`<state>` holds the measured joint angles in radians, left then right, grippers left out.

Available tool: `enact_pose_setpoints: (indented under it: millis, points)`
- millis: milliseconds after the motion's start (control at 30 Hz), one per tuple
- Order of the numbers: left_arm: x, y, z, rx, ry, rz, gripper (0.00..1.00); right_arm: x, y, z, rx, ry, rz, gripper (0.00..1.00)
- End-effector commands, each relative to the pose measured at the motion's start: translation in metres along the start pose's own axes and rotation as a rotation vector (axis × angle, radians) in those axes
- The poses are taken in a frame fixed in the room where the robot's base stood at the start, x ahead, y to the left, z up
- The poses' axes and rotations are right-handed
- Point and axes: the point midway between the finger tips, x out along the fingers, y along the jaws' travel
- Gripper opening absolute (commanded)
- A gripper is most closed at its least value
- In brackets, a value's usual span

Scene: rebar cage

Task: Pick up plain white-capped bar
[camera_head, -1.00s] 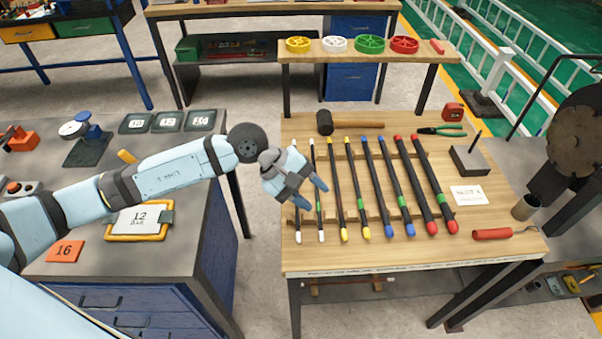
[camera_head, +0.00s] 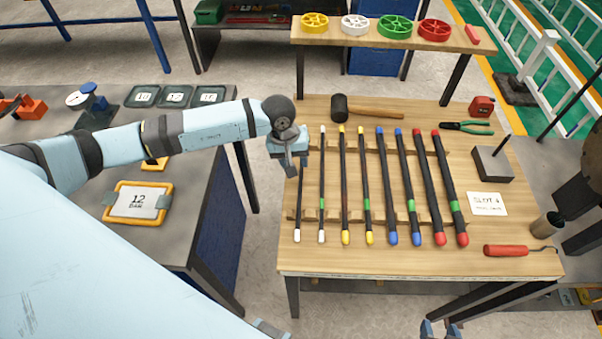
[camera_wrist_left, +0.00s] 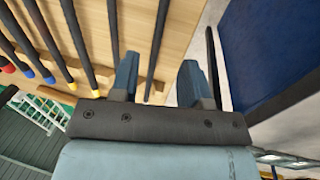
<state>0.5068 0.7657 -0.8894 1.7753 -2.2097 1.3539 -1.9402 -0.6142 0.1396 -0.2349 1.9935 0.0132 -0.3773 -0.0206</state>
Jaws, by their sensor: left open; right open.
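The plain white-capped bar (camera_head: 299,205) is the leftmost bar on the wooden table, black with no band. Its upper end is hidden behind my left gripper (camera_head: 290,166) in the head view. My left gripper is open above that end, pointing down. In the left wrist view, the plain bar (camera_wrist_left: 158,45) shows in the gap between the open fingers of my left gripper (camera_wrist_left: 159,68), apparently beyond them; contact cannot be seen. A second white-capped bar (camera_head: 322,180), with a green band, lies just to the right. My right gripper (camera_head: 441,329) is open and empty at the bottom edge.
Yellow-, blue- and red-capped bars lie further right on notched wooden supports (camera_head: 435,217). A mallet (camera_head: 370,111) lies behind the bars. A raised shelf (camera_head: 385,40) with coloured wheels stands at the back. A grey workbench (camera_head: 225,170) is at the left, across a gap.

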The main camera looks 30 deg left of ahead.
Motion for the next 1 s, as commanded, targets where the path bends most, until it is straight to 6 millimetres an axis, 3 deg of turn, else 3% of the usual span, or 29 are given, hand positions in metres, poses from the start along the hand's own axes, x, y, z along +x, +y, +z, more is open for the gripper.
enact_pose_setpoints:
  millis: [367, 633, 667, 833, 1000]
  points:
    - [0.047, 0.003, -0.001, -0.001, -0.002, 0.0, 0.42, -0.01, 0.002, -0.015, 0.001, 0.004, 0.007, 0.51]
    - [0.052, 0.002, -0.001, 0.0, 0.0, 0.0, 0.42, -0.01, 0.004, -0.013, 0.0, 0.001, 0.01, 0.51]
    - [0.052, 0.002, -0.001, 0.0, 0.0, 0.0, 0.4, -0.01, 0.003, -0.013, 0.0, 0.0, 0.01, 0.51]
    - [0.052, 0.002, -0.001, 0.0, 0.0, 0.0, 0.01, -0.01, 0.003, -0.012, 0.001, -0.002, 0.009, 0.51]
    - [0.051, 0.003, -0.001, 0.0, 0.001, 0.001, 0.0, -0.01, 0.002, -0.012, 0.001, -0.003, 0.007, 0.51]
